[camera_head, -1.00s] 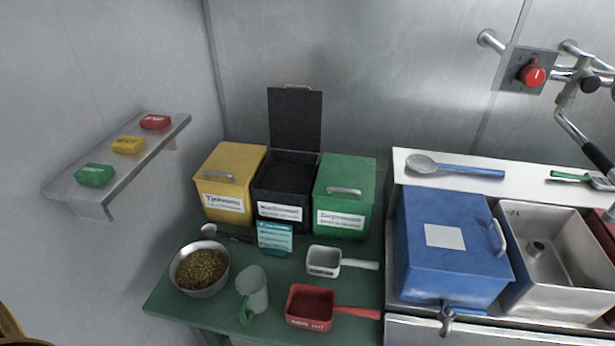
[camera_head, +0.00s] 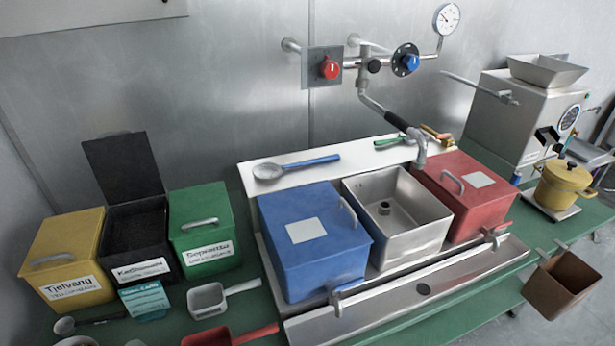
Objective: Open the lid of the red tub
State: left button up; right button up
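The red tub (camera_head: 474,223) stands on the counter, right of the steel sink basin. Its flat red lid (camera_head: 458,172) is shut. A small metal tap (camera_head: 494,236) sits at the tub's front. Neither of my grippers is in view.
A blue tub (camera_head: 318,250) and a steel sink (camera_head: 397,212) stand left of the red tub. A faucet (camera_head: 419,150) hangs over the sink close to the red lid. A steel grinder (camera_head: 512,122), a yellow pot (camera_head: 563,186) and a brown box (camera_head: 563,284) are to the right.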

aim_at(473, 186)
jog(key=z, duration=1.15)
jog(key=l+z, duration=0.3)
jog(key=l, duration=0.25)
jog(key=i+l+z, duration=0.1)
jog(key=l+z, duration=0.15)
jog(key=l, duration=0.35)
